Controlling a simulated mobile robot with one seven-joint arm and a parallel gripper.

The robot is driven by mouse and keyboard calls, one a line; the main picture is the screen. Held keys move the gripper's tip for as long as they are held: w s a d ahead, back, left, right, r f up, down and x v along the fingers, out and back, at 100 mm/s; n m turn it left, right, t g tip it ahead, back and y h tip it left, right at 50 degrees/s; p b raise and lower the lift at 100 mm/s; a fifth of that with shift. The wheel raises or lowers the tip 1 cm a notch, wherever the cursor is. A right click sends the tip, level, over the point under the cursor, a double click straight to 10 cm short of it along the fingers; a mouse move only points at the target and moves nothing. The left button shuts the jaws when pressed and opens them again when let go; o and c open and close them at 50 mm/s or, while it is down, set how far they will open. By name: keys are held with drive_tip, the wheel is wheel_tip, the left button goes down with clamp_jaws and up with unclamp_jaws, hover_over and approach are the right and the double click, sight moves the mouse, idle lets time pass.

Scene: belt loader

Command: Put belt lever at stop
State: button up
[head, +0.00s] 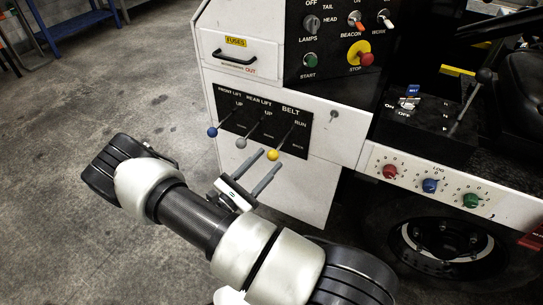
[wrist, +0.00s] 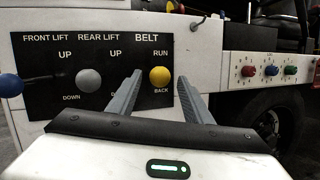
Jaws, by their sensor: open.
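The belt lever (head: 273,154) has a yellow knob on a dark shaft and sticks out of the black lever panel under the BELT label. In the wrist view its knob (wrist: 160,76) covers the space between the RUN and BACK labels. No stop label is readable there. My gripper (head: 267,160) is open, its two grey fingers pointing at the panel. In the wrist view the gripper (wrist: 160,75) has one fingertip on each side of the yellow knob, with gaps on both sides. I cannot tell whether the knob is in depth between the fingers.
The blue front lift knob (head: 212,132) and grey rear lift knob (head: 241,143) stand left of the belt lever. A red stop button (head: 367,59) and a drawer handle (head: 237,58) are above. Coloured dials (head: 430,186) are at right. Open floor lies left.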

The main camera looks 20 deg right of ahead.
drive_tip(key=v, duration=1.4)
drive_tip(key=shift+p, duration=0.3)
drive_tip(key=s+d+r+m+g+y, duration=0.3)
drive_tip(key=r+m+g+y, duration=0.25)
drive_tip(key=r, duration=0.25)
drive_tip(key=s+d+r+m+g+y, duration=0.35)
drive_tip(key=r+m+g, duration=0.3)
drive_tip(key=r, duration=0.25)
drive_tip(key=s+a+r+m+t+y, duration=0.1)
drive_tip(key=s+r+m+t+y, duration=0.35)
drive_tip(key=r, duration=0.35)
drive_tip(key=s+a+r+m+t+y, duration=0.2)
drive_tip(key=s+r+m+t+y, duration=0.1)
drive_tip(key=r+m+t+y, duration=0.25)
wheel_tip(320, 180, up, 26)
drive_tip(key=n+p, duration=0.1)
drive_tip(key=p, duration=2.2)
drive_tip(key=shift+g+p, duration=0.3)
drive_tip(key=shift+p, duration=0.1)
